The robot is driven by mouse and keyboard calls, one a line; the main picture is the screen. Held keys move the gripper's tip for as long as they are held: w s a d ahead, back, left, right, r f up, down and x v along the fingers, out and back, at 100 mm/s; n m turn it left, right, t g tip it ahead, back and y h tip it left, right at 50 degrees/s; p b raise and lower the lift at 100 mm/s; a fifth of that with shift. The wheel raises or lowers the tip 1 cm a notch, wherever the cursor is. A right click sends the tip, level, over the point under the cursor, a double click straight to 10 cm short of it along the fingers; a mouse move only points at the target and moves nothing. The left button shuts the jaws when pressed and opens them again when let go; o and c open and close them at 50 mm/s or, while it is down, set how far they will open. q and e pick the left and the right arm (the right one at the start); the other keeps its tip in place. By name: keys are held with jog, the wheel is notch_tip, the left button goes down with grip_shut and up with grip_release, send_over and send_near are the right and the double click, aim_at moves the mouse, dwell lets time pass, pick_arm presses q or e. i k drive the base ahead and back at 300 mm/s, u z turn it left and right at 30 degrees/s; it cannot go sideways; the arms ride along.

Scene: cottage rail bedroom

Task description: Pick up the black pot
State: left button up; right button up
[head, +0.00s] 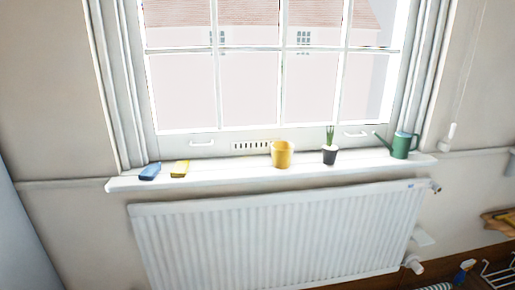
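The black pot (329,155) stands upright on the white windowsill (225,172), right of the middle. It is small and holds a green plant (330,136) with a pale layer at its base. A larger yellow pot (282,154) stands to its left, with a gap between them. A green watering can (401,145) stands to its right near the sill's right end. Neither of my grippers shows in the head view.
A blue item (150,172) and a yellow item (180,168) lie on the sill's left part. A white radiator (275,235) is mounted below the sill. A wire rack (497,273) and a spray bottle (464,270) are at the lower right.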

aim_at(330, 150)
jog(key=u, duration=0.25)
jog(key=i, duration=1)
